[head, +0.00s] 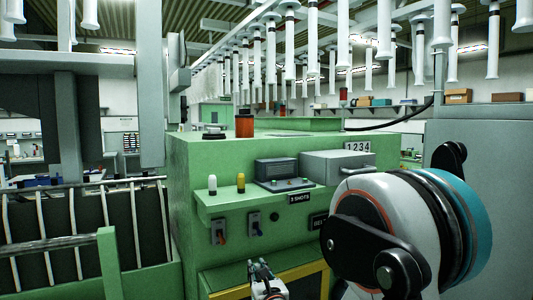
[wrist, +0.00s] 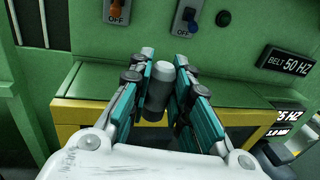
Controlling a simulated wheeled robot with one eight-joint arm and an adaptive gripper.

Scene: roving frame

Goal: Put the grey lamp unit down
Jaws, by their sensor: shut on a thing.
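My gripper (wrist: 160,82) is shut on the grey lamp unit (wrist: 156,98), a small grey cylinder with a paler rounded top. It stands roughly upright between the teal-sided fingers. The lamp is in front of a green ledge with a yellow front edge (wrist: 82,114). I cannot tell whether its base touches anything. In the head view my gripper (head: 262,270) is low in the middle, before the green machine's yellow-edged ledge (head: 305,270). The lamp cannot be made out clearly there.
A green shelf (head: 208,203) above holds a white-topped lamp (head: 212,184), a yellow-topped lamp (head: 241,182) and a grey control box (head: 278,172). Switches marked OFF (wrist: 189,18) are on the panel behind my gripper. A railing (head: 110,265) stands at left.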

